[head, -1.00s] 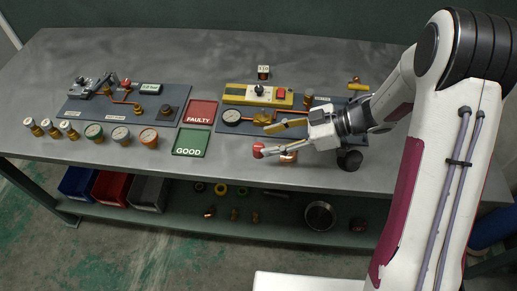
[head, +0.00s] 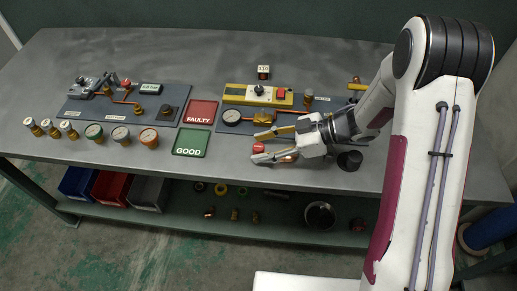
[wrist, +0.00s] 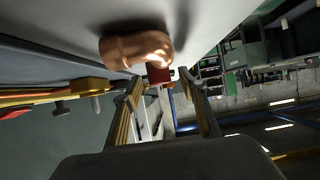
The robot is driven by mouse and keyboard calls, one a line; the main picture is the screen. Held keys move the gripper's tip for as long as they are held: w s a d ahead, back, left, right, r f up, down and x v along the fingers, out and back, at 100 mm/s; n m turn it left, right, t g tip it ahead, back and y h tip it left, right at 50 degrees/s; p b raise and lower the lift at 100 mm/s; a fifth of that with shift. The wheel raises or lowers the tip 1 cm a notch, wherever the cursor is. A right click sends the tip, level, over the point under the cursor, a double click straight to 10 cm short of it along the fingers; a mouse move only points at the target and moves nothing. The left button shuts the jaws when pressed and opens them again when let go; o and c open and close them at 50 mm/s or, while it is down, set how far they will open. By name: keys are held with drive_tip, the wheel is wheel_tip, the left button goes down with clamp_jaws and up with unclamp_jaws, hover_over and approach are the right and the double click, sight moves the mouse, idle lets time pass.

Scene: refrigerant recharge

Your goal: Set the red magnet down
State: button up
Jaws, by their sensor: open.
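The red magnet (head: 258,147) is at the front middle of the grey bench, between the fingertips of my gripper (head: 264,146). My gripper is open, its two fingers spread on either side of the magnet. In the wrist view the red magnet (wrist: 158,75) shows between the open fingers (wrist: 160,84), close to a copper fitting (wrist: 137,46). I cannot tell whether the magnet touches the fitting or a finger.
The green GOOD mat (head: 191,143) and red FAULTY mat (head: 200,112) lie to the left. A yellow device (head: 258,95) and a gauge (head: 231,117) stand behind my gripper. A dark round knob (head: 350,160) is just right. The bench's front edge is close.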

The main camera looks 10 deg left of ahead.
clamp_jaws()
drive_tip(key=shift+r, duration=0.15)
wheel_tip(320, 180, up, 10)
idle(0.9)
idle(0.4)
